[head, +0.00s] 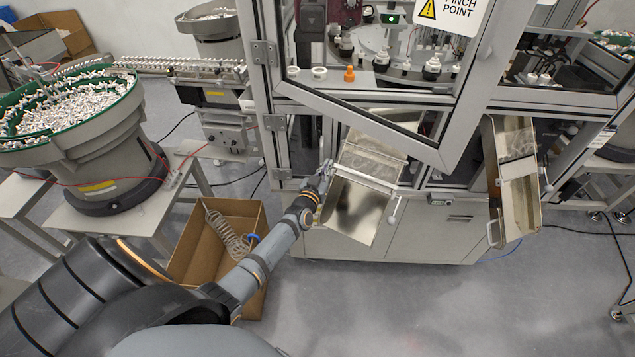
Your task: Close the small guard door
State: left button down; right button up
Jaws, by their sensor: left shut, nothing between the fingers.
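The small guard door (372,182) appears as a light metal-framed panel low on the machine front, below the large framed door. A pale lever handle (394,212) shows at its right end. It seems to stand out from the opening, but its exact angle is hard to tell. My left gripper (326,168) is shut and empty, close to the left part of this panel. I cannot tell whether it touches it. My right gripper is not in view.
The large framed door (385,122) with a pinch-point sign (448,12) hangs swung outward above. A shiny metal tray (352,212) lies under the small door. A cardboard box (190,262) stands below my left arm. A bowl feeder (95,165) stands left. Open floor lies in front.

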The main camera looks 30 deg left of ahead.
pick_arm(q)
jog(key=s+d, duration=0.1)
jog(key=s, duration=0.9)
jog(key=shift+d+r, duration=0.15)
jog(key=shift+d, duration=0.15)
